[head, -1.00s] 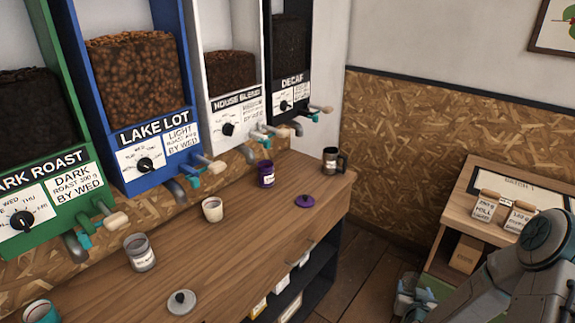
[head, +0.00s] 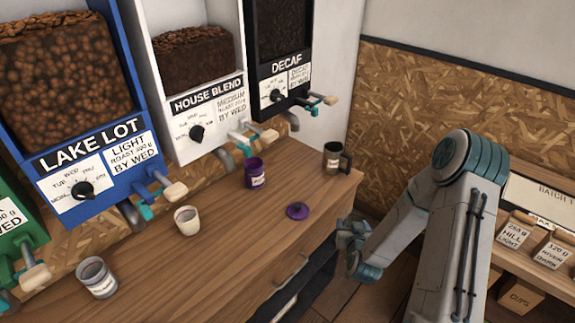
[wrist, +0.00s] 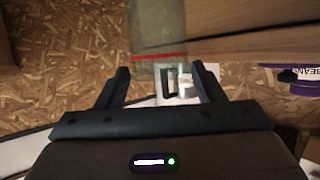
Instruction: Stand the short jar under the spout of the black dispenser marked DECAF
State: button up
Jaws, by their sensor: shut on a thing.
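The black dispenser marked DECAF (head: 287,68) hangs on the far wall at the counter's end. Its grey spout (head: 291,120) points down over bare counter. My gripper (head: 352,247) is low beside the counter's front edge, to the right of the drawers. In the wrist view my gripper (wrist: 162,88) has its fingers around a see-through glass thing (wrist: 157,28) with a red line across it. It looks like the short jar; its full shape is not clear there, and it is hard to make out in the head view.
On the wooden counter (head: 222,245) stand a dark mug (head: 333,157) right of the DECAF spout, a purple jar (head: 255,174), a cream jar (head: 187,221) and a grey glass jar (head: 97,278). A purple lid (head: 298,211) lies near the front. A side table (head: 545,215) with labelled bags is at right.

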jog(key=shift+n+y, duration=0.9)
jog(key=a+r, duration=0.1)
jog(key=r, duration=0.2)
jog(key=w+a+r+p, duration=0.1)
jog(key=r, duration=0.2)
jog(key=r+p, duration=0.1)
jog(key=r, duration=0.2)
jog(key=shift+w+a+r, duration=0.3)
jog(key=shift+w+a, duration=0.1)
jog(key=a+r+n+y, duration=0.1)
jog(key=r, duration=0.1)
jog(key=a+r+y, duration=0.1)
jog(key=r, duration=0.2)
jog(key=w+a+r+n, duration=0.1)
jog(key=r, duration=0.1)
jog(key=shift+r+n+g+y, duration=0.25)
jog(key=shift+n+g+y, duration=0.05)
jog(key=shift+g+y, duration=0.1)
jog(key=shift+s+a+r+n+g+y, duration=0.55)
jog(key=shift+s+r+n+y, duration=0.25)
jog(key=shift+r, duration=1.3)
jog(key=shift+s+a+r+n+g+y, duration=0.4)
jog(key=shift+s+a+r+n+y, duration=0.35)
jog(key=shift+r, duration=1.35)
jog(key=shift+s+a+r+n+g+y, duration=0.45)
jog(key=shift+s+r+n+y, duration=0.35)
jog(key=shift+r, duration=1.3)
